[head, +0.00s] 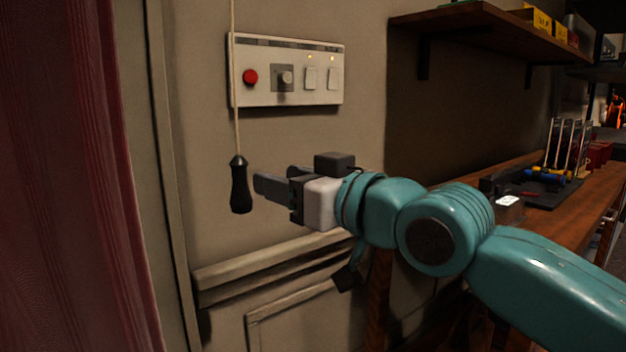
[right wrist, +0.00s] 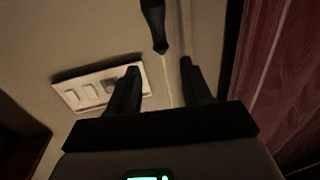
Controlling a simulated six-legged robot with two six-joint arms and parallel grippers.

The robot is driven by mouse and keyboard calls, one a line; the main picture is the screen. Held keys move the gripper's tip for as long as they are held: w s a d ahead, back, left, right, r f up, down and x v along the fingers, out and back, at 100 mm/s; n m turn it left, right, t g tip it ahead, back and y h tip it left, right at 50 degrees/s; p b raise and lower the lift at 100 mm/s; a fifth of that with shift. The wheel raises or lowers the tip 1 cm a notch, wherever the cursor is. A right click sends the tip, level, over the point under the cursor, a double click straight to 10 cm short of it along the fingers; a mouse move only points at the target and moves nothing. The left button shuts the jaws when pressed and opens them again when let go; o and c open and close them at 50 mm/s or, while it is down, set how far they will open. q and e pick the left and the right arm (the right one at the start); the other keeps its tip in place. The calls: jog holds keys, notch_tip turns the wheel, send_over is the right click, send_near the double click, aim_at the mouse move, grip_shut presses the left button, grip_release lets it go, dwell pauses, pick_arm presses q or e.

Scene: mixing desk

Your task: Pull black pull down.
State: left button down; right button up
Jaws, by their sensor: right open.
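The black pull (head: 240,186) hangs upright at the end of a thin pale cord (head: 236,100) in front of the wall. My right gripper (head: 262,184) is just to the right of the pull in the head view, with its fingers pointing at it. The right wrist view shows the pull (right wrist: 154,24) upside down, ahead of the fingertips. There the open fingers (right wrist: 160,70) stand apart, with the cord in the gap between them in the picture. Nothing is held. My left gripper is not in view.
A white switch panel (head: 316,92) with a red button (head: 250,77), a knob and two switches is on the wall behind the cord. A red curtain (head: 70,180) hangs at the left. A wooden shelf (head: 480,27) and a workbench (head: 570,215) are at the right.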

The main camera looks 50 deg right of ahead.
jog(key=s+p, duration=0.1)
jog(key=s, duration=0.4)
jog(key=shift+s+a, duration=0.1)
jog(key=shift+a, duration=0.1)
dwell(0.4)
